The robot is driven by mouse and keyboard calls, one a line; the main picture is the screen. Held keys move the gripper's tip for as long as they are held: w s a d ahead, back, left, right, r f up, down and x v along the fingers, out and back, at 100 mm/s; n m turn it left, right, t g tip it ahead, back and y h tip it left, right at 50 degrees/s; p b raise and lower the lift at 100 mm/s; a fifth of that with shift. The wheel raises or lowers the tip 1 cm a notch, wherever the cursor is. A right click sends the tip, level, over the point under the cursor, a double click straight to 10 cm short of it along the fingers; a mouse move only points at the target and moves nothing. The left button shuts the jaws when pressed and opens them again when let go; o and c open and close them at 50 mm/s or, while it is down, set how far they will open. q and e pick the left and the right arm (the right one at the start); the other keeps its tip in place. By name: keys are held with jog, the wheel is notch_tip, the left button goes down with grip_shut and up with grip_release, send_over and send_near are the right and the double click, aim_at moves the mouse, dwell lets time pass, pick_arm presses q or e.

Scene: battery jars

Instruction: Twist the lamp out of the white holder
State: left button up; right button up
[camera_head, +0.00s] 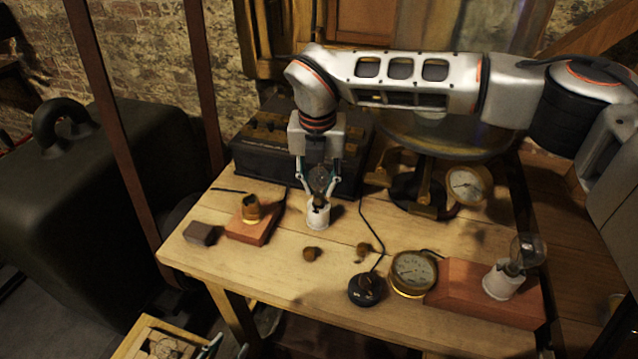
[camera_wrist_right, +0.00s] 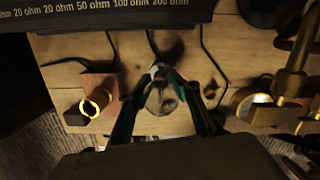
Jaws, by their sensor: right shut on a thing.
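A clear glass lamp (camera_head: 319,181) stands upright over a white holder (camera_head: 317,217) on the wooden table. My right gripper (camera_head: 319,178) comes down from above and is shut on the lamp, with a finger on each side of the glass. In the right wrist view the lamp (camera_wrist_right: 161,98) shows between the two teal fingers. The lamp's base appears to be in or at the mouth of the holder; I cannot tell whether its thread is engaged. Slim parts of my left gripper (camera_head: 210,346) show at the bottom edge; its jaw opening is unclear.
A brass socket (camera_head: 251,208) on a wooden block is left of the holder, beside a dark block (camera_head: 202,234). A dark resistance box (camera_head: 262,165) stands behind. A gauge (camera_head: 413,273), a black knob (camera_head: 366,289) and another lamp (camera_head: 527,251) in a white holder are at front right.

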jog(key=shift+r, duration=0.1)
jog(key=shift+r+p, duration=1.45)
jog(key=shift+r, duration=1.05)
jog(key=shift+f, duration=0.1)
